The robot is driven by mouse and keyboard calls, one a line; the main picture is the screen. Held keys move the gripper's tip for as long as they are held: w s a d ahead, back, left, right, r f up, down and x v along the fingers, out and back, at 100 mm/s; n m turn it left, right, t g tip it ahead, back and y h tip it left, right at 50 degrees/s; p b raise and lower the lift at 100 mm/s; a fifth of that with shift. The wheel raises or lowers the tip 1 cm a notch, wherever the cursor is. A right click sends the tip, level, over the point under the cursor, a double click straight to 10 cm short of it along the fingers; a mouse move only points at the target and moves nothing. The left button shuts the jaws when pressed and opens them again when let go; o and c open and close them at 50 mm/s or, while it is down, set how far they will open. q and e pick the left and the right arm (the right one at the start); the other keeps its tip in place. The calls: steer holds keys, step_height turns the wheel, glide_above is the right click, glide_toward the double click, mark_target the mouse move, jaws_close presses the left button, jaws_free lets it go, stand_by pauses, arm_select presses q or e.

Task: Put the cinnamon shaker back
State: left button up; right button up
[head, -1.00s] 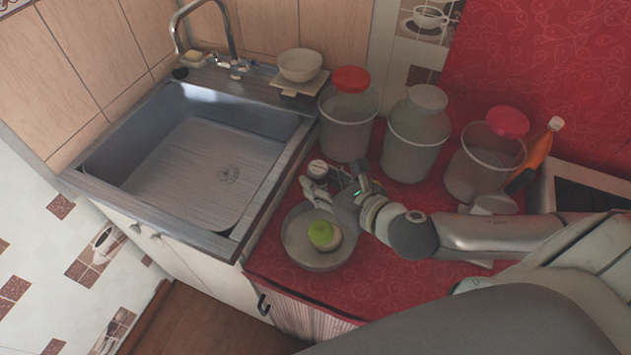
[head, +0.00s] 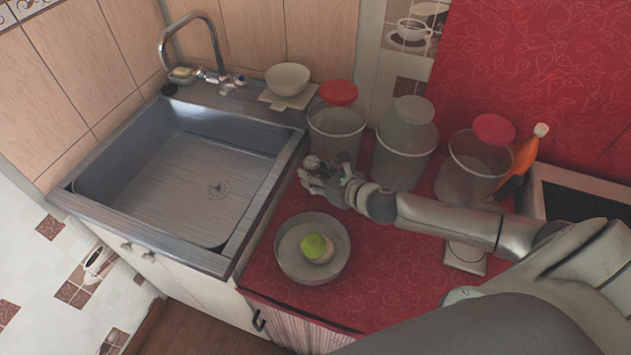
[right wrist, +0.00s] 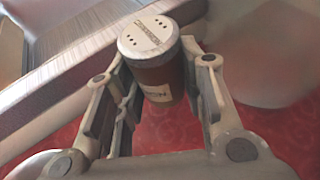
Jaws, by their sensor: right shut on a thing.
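The cinnamon shaker (right wrist: 155,60) is a small brown jar with a pale, holed lid and a white label. In the right wrist view it stands between the two fingers of my right gripper (right wrist: 160,85), which is shut on it. In the head view the shaker's lid (head: 312,162) shows at the tip of my right gripper (head: 322,176), close in front of the red-lidded jar and beside the sink's right edge. The fingers hide most of its body there. I cannot tell whether its base touches the counter. My left gripper is not in view.
Clear jars with red (head: 337,128), grey (head: 402,150) and red lids (head: 472,172) line the back of the red counter (head: 390,270). A grey bowl (head: 285,262) holding a green-and-pale item stands in front. The sink (head: 150,190) is left; an orange bottle (head: 525,155) is right.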

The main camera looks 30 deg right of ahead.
steer(key=shift+w+f, duration=0.2)
steer(key=shift+f, duration=1.55)
steer(key=shift+d, duration=0.1)
steer(key=shift+f, duration=0.15)
steer(key=o, duration=1)
steer(key=shift+o, duration=0.2)
